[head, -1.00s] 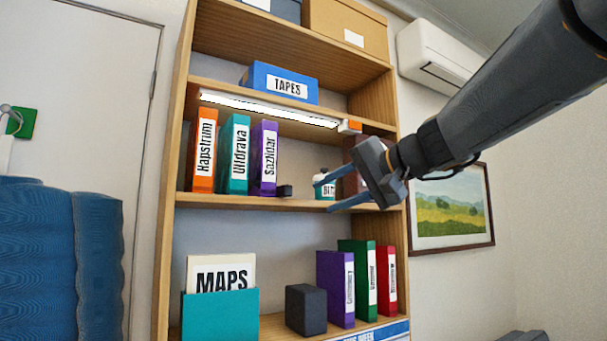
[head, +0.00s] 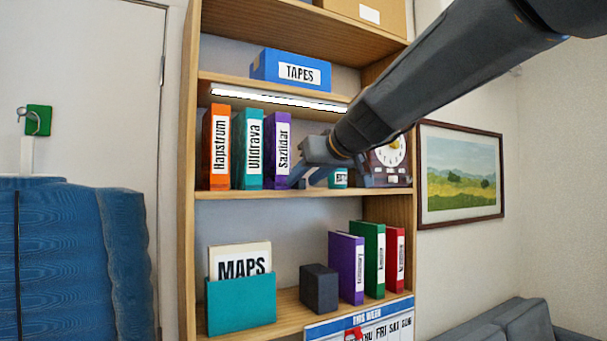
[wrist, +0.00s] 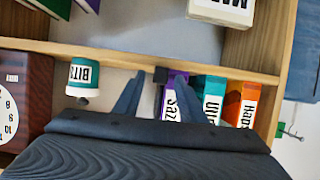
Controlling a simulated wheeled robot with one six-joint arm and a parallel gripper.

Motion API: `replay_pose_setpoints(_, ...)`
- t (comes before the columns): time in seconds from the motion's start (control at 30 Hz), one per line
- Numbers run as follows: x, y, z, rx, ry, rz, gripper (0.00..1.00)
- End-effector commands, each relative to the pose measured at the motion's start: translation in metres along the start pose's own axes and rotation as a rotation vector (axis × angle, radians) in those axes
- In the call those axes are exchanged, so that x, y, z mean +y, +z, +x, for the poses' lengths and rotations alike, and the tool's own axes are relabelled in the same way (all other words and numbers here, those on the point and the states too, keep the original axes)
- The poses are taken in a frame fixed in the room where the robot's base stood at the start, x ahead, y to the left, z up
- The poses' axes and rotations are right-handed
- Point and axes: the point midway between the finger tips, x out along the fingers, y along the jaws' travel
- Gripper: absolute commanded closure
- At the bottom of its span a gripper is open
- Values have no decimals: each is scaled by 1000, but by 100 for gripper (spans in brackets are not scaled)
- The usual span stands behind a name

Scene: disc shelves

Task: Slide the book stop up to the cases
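Three upright cases stand on the middle shelf: orange (head: 215,146), teal (head: 247,150) and purple (head: 277,150). In the wrist view, which is upside down, the purple case (wrist: 173,98) shows nearest my gripper. A small black block, apparently the book stop (wrist: 161,75), sits at the shelf's front edge beside the purple case. In the head view my gripper hides it. My gripper (head: 305,182) is open and empty just right of the purple case. In the wrist view the fingers of my gripper (wrist: 156,92) lie either side of the black block, with one finger over the purple case.
A teal-and-white BITS jar (wrist: 83,78) and a brown clock (head: 390,160) stand right of my gripper in the head view. A light strip (head: 280,99) runs under the shelf above. A larger dark block (head: 319,288) stands beside books on the lower shelf.

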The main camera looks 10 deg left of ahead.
Motion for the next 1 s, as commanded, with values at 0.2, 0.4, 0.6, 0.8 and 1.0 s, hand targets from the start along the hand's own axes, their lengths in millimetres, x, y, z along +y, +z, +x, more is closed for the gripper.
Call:
replay_pose_setpoints(0.2,0,0,14,-1,0,1,62)
replay_pose_setpoints(0.4,0,0,16,0,0,2,62)
replay_pose_setpoints(0.6,0,0,16,0,0,2,84)
replay_pose_setpoints(0.8,0,0,15,0,1,2,100)
replay_pose_setpoints(1.0,2,1,16,1,1,1,100)
